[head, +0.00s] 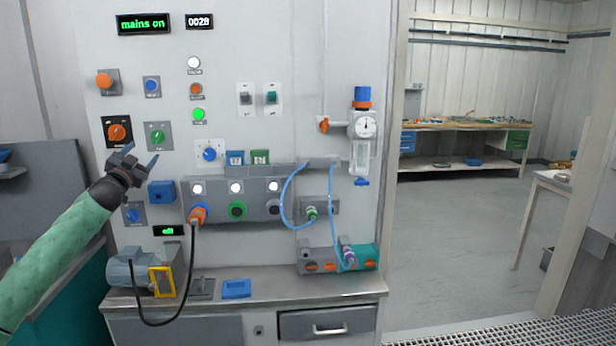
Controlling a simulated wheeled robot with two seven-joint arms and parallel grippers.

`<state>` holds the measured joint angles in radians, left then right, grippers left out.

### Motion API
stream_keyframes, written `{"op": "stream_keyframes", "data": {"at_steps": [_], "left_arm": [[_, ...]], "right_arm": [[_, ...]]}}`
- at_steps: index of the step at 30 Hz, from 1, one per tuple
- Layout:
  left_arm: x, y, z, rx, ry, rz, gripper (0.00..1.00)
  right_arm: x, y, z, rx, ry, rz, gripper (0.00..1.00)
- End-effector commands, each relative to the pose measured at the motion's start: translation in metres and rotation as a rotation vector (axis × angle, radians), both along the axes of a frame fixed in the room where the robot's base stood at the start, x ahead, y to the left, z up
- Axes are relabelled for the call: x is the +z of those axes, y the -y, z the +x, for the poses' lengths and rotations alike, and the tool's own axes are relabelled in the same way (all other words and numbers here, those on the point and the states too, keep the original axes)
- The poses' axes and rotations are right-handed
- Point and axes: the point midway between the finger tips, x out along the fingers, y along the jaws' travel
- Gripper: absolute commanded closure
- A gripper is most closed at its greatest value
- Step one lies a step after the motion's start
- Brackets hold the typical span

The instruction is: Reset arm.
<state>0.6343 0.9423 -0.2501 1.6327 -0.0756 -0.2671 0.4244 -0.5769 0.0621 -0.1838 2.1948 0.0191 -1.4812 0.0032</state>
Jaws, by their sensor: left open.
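My left arm, in a green sleeve, comes in from the left in the head view. Its dark gripper (140,160) is open and empty, in front of the control panel (290,50), close to the orange rotary switch (117,132) and the green rotary knob (157,136). I cannot tell whether the fingers touch the panel. The blue box (162,192) is just below and right of the gripper. My right gripper is not in view.
The panel carries lamps, switches and a "mains on" display (143,24). Blue hoses (283,205) and a black cable (190,262) hang over the bench (290,284), which holds a motor (128,268) and blue tray (236,289). Open floor (450,240) lies right, before a workbench (460,126).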

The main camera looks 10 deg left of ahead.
Motion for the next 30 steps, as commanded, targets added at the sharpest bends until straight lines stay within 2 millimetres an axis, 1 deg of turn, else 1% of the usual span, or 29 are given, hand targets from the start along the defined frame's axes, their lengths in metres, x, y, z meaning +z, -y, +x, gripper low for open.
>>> {"op": "stream_keyframes", "data": {"at_steps": [6,10,13,16,17,20,21,23,24,26,27,29,30], "left_arm": [[-0.018,-0.029,0.001,0.184,-0.113,0.037,0.37],[-0.023,-0.033,-0.009,0.299,-0.198,0.058,0.37],[-0.025,-0.028,-0.020,0.367,-0.260,0.067,0.37],[-0.031,-0.008,-0.028,0.408,-0.321,0.059,0.37],[-0.036,0.000,-0.030,0.416,-0.344,0.055,0.37],[-0.070,0.033,-0.039,0.428,-0.433,0.039,0.37],[-0.086,0.045,-0.043,0.430,-0.469,0.033,0.37],[-0.110,0.063,-0.049,0.426,-0.521,0.024,0.37],[-0.128,0.076,-0.054,0.422,-0.557,0.018,0.37],[-0.156,0.096,-0.062,0.413,-0.611,0.009,0.37],[-0.175,0.109,-0.068,0.405,-0.648,0.001,0.37],[-0.204,0.129,-0.079,0.392,-0.702,-0.010,0.37],[-0.224,0.141,-0.086,0.383,-0.739,-0.017,0.37]], "right_arm": [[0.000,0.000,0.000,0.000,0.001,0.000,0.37],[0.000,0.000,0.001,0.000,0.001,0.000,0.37],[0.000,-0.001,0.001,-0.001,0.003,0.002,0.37],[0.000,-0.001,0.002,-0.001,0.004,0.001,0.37],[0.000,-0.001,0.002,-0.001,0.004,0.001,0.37],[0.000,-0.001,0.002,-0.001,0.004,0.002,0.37],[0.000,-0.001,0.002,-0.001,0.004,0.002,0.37],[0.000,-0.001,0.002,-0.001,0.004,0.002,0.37],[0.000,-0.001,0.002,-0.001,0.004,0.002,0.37],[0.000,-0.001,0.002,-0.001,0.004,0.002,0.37],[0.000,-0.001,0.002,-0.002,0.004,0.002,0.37],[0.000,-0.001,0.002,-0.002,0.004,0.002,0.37],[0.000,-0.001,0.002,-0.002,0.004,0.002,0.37]]}}
